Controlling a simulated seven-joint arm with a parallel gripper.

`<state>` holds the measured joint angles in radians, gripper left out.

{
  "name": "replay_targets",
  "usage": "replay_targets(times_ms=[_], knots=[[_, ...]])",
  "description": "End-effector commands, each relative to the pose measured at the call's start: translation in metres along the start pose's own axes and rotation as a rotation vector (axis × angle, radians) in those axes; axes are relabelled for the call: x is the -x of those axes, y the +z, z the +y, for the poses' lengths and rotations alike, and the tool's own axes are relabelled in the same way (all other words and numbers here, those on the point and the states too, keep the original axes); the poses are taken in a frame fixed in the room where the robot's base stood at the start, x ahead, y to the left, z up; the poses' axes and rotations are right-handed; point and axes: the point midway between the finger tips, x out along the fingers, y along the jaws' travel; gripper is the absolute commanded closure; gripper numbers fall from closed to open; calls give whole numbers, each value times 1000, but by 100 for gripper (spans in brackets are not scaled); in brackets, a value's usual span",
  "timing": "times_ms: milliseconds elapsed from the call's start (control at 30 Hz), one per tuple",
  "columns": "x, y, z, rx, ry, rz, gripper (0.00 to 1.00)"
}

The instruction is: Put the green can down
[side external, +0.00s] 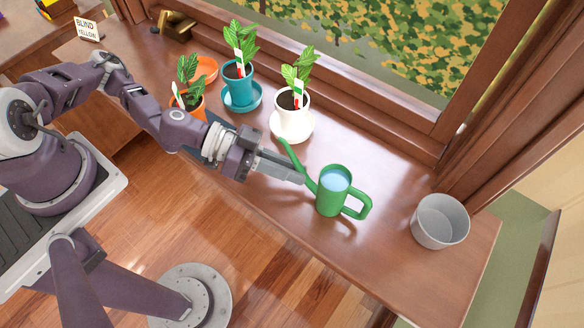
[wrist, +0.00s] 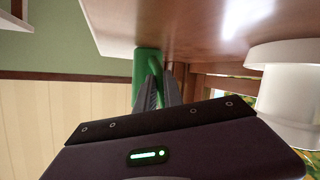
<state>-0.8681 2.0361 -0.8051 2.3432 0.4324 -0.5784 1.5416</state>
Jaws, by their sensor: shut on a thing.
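The green can (side external: 333,192) is a watering can with a long spout, a loop handle and pale blue water inside. In the side external view it is upright over the right half of the wooden sill. My gripper (side external: 301,178) reaches it from the left, with its fingers shut on it at the spout side. In the wrist view the fingers (wrist: 158,84) close together against the green can (wrist: 147,62). The fingertips' exact contact is partly hidden. I cannot tell whether the can's base touches the sill.
A grey pot (side external: 440,221) stands to the right of the can. A white potted plant (side external: 291,122) on a saucer stands behind my gripper. A teal potted plant (side external: 239,88) and an orange one (side external: 188,103) are further left. The sill (side external: 385,275) is bare in front.

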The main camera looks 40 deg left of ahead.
Motion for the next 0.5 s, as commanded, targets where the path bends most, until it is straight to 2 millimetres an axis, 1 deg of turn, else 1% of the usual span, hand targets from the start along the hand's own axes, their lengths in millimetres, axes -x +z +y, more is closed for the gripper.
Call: replay_targets(times_ms=[233, 267, 333, 367, 500], knots=[[-1, 2, -1, 0, 0, 1, 100], [-1, 2, -1, 0, -1, -1, 82], [-1, 2, -1, 0, -1, -1, 69], [-1, 2, -1, 0, -1, -1, 66], [-1, 2, -1, 0, -1, 0, 66]])
